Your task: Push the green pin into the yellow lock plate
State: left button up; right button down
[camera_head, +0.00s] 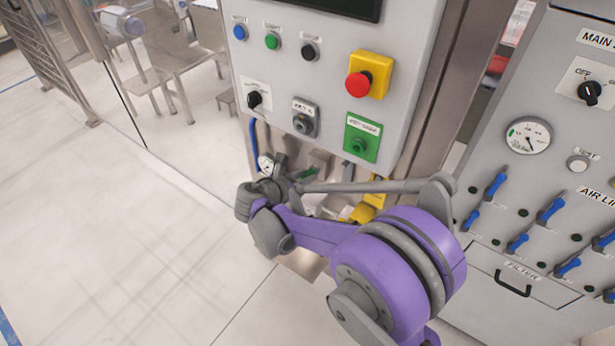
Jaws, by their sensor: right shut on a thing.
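My right gripper (290,176) is in front of the lower part of the grey control panel. It is shut on a small green thing, most likely the green pin (308,173), of which only a short piece shows. A yellow part (364,211), probably the yellow lock plate, is low on the steel face to the right of the gripper. My purple arm hides much of it, so I cannot tell how the pin stands to any hole. My left gripper is not in view.
The panel (314,72) above carries buttons, a red stop button on a yellow box (367,75) and a green plate with a button (361,138). A small gauge (265,164) and blue hose are left of the gripper. A cabinet with blue valve handles stands right. The left floor is clear.

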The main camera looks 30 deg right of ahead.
jog(key=shift+a, duration=0.15)
jog(key=shift+s+a, duration=0.35)
jog(key=shift+a, duration=0.35)
jog(key=shift+s+a, duration=0.3)
jog(key=shift+a, duration=0.45)
jog(key=shift+s+a, duration=0.35)
jog(key=shift+a, duration=0.35)
